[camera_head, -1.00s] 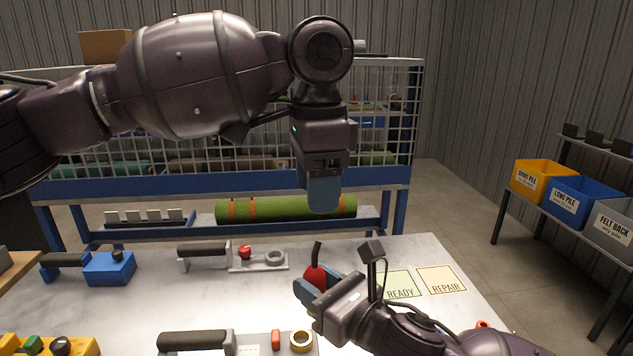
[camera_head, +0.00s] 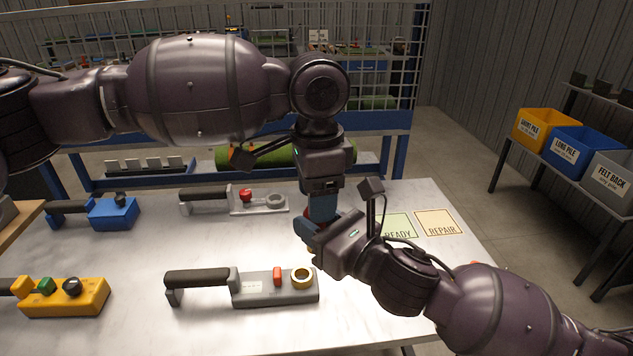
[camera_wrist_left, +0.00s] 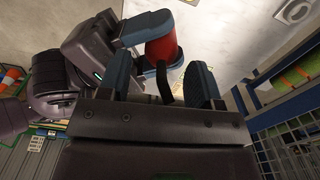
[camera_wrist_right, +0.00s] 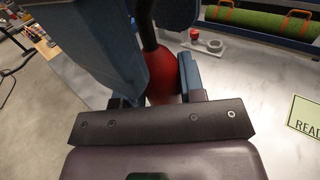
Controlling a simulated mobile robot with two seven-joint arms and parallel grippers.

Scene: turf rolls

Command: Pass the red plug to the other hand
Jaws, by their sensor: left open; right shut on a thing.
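The red plug (camera_wrist_right: 160,74) is a rounded red body with a dark stem, held between the blue fingers of my right gripper (camera_head: 308,232). Only a sliver of the plug shows in the head view. In the left wrist view the plug (camera_wrist_left: 162,48) sits just beyond my left gripper (camera_wrist_left: 160,80), with its dark stem reaching between the open left fingers. My left gripper (camera_head: 322,210) comes down from above, right over the right gripper. I cannot tell whether its fingers touch the plug.
Below both grippers is a pale table with a grey handled tool (camera_head: 275,290), a yellow one (camera_head: 65,298), a blue one (camera_head: 112,213) and another grey one (camera_head: 258,205). READY (camera_head: 397,226) and REPAIR (camera_head: 440,222) cards lie at the right. A blue-framed mesh rack stands behind.

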